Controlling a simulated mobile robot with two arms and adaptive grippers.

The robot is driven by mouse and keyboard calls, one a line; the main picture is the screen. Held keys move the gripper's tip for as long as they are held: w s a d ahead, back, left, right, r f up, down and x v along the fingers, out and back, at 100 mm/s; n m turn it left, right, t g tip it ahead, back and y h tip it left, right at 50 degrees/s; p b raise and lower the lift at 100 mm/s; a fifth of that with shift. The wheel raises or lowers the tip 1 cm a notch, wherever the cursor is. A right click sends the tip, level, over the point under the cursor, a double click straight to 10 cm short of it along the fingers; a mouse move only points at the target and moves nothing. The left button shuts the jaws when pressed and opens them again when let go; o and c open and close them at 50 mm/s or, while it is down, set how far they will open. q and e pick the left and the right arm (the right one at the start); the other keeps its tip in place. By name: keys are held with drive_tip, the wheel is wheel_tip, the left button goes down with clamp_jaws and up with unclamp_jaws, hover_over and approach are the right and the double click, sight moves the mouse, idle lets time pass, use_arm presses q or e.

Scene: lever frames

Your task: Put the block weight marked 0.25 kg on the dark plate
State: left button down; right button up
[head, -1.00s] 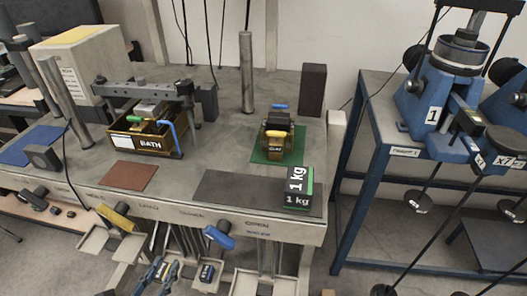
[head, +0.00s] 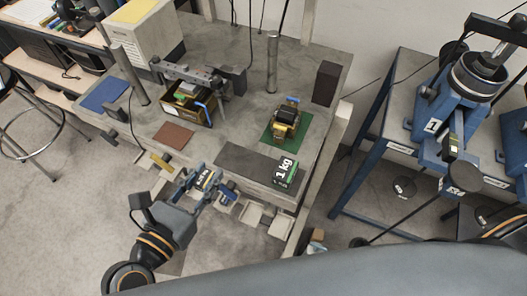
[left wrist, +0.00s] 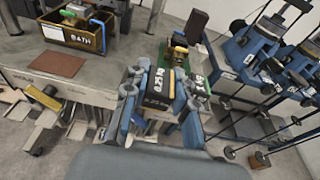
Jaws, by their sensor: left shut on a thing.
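My left gripper (head: 206,180) is shut on a small dark block weight (head: 205,179) just in front of the bench's front edge. In the left wrist view the block (left wrist: 160,88) sits between the blue fingers and reads 0.25 kg. The dark plate (head: 238,161) lies flat along the front of the bench top, up and right of the gripper in the head view. The held block is apart from it. A black and green block marked 1 kg (head: 286,171) stands on the plate's right end. My right gripper is not in view.
A reddish-brown mat (head: 174,136) lies left of the plate. Behind stand a box marked BATH (left wrist: 85,38), a brass device on a green mat (head: 273,134), a metal post (head: 272,62) and a dark upright block (head: 326,83). The plate's left and middle are clear.

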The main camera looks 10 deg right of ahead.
use_arm(q)
drive_tip(key=shift+s+d+r, duration=0.1)
drive_tip(key=shift+d+r, duration=0.05)
drive_tip(key=shift+r, duration=0.55)
drive_tip(key=shift+d, duration=0.1)
drive_tip(key=w, duration=0.1)
drive_tip(key=b, duration=0.1)
drive_tip(key=w+f+b, duration=0.1)
drive_tip(key=shift+w+d+f, duration=0.1)
drive_tip(key=shift+w+d, duration=0.25)
drive_tip(key=p, duration=0.1)
hover_over(230, 156)
drive_tip(key=f, duration=0.7)
drive_tip(key=shift+s+a+f, duration=0.1)
drive_tip(key=shift+s+f, duration=0.25)
drive_tip(key=shift+s, duration=0.05)
drive_tip(key=shift+w+f, duration=0.2)
drive_tip(key=f, duration=0.3)
drive_tip(key=shift+w+d+f, duration=0.1)
drive_tip(key=shift+w+d, duration=0.1)
drive_tip(key=shift+a+f, duration=0.1)
drive_tip(key=shift+f, duration=0.1)
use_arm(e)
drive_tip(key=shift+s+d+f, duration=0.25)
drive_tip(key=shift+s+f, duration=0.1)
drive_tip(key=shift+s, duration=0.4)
